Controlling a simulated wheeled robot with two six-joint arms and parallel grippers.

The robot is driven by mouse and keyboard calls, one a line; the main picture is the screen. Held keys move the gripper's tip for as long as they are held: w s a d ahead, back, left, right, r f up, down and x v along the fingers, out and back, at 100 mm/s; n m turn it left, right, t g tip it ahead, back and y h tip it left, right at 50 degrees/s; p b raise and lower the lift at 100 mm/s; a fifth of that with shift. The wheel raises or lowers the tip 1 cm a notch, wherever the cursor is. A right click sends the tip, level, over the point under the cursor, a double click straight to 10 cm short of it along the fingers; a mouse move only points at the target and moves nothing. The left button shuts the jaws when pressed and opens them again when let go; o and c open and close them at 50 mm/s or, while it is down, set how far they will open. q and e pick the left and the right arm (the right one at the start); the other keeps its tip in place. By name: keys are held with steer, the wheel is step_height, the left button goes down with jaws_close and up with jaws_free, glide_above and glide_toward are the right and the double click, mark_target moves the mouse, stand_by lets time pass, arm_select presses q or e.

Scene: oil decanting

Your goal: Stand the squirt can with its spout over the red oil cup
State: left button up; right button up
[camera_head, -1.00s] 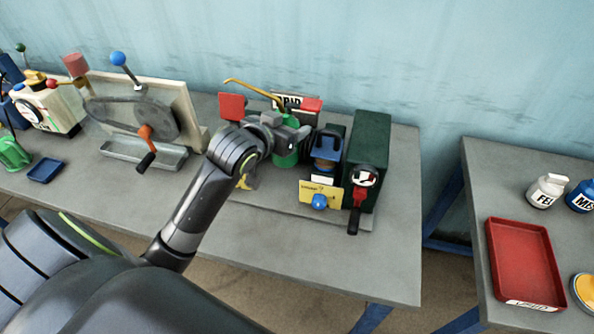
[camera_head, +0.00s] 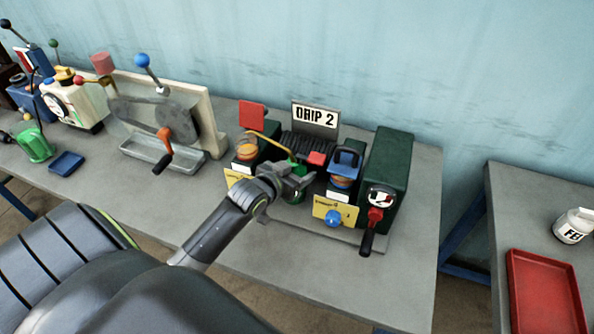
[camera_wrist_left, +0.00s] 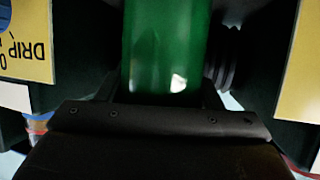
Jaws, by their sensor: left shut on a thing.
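The green squirt can (camera_head: 299,168) is in my left gripper (camera_head: 293,184), which is shut around its body. The can also fills the middle of the left wrist view (camera_wrist_left: 163,50). Its thin brass spout (camera_head: 266,138) points left, and its end appears in front of or over the amber oil cup (camera_head: 246,152) with the raised red lid (camera_head: 252,115). I cannot tell the exact height of the spout tip above that cup. My right gripper is not in view.
A cup with a blue lid (camera_head: 344,163) stands right of the can, beside a tall dark green box (camera_head: 388,165) with a red-and-black handle. The "DRIP 2" sign (camera_head: 316,117) stands behind. Left is a pulley machine with a tray (camera_head: 160,152). The bench front (camera_head: 330,275) is clear.

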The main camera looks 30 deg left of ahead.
arm_select(q)
steer(key=shift+f, duration=0.15)
steer(key=o, duration=1.2)
steer(key=v, duration=1.2)
